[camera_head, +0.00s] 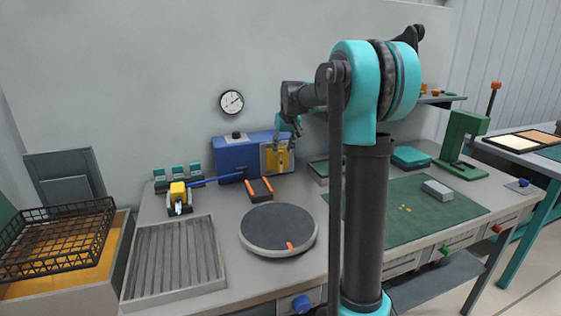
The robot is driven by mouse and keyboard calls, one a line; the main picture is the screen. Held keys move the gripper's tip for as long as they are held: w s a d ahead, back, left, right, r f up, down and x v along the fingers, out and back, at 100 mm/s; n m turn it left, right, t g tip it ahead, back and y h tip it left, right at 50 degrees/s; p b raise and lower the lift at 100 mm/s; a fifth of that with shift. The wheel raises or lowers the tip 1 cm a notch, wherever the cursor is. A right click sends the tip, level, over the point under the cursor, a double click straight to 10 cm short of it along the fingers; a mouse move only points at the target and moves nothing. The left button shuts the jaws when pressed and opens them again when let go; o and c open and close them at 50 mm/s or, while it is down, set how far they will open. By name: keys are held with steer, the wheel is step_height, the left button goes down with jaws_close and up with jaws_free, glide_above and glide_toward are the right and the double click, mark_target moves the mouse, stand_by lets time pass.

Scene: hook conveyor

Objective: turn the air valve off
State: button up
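No part is clearly marked as the air valve. A small yellow-topped fitting (178,194) with a long blue lever (215,181) stands at the back left of the bench and may be it; the lever points right toward a blue box (238,154). A round blue knob (302,303) sits on the bench's front edge. My gripper (284,140) is in front of the right part of the blue box, by a yellow panel (269,160). It is small and partly merges with the panel, so its fingers and any contact are unclear.
A dial gauge (231,102) hangs on the wall. A round dark turntable (279,229) and a slatted tray (174,258) fill the bench front. A wire basket (50,239) stands at left. A green mat (410,205) and a green press (461,146) are at right.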

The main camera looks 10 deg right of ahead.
mark_target(281, 156)
steer(key=x, duration=0.7)
steer(key=shift+f, duration=0.2)
steer(key=shift+c, duration=0.2)
jaws_close()
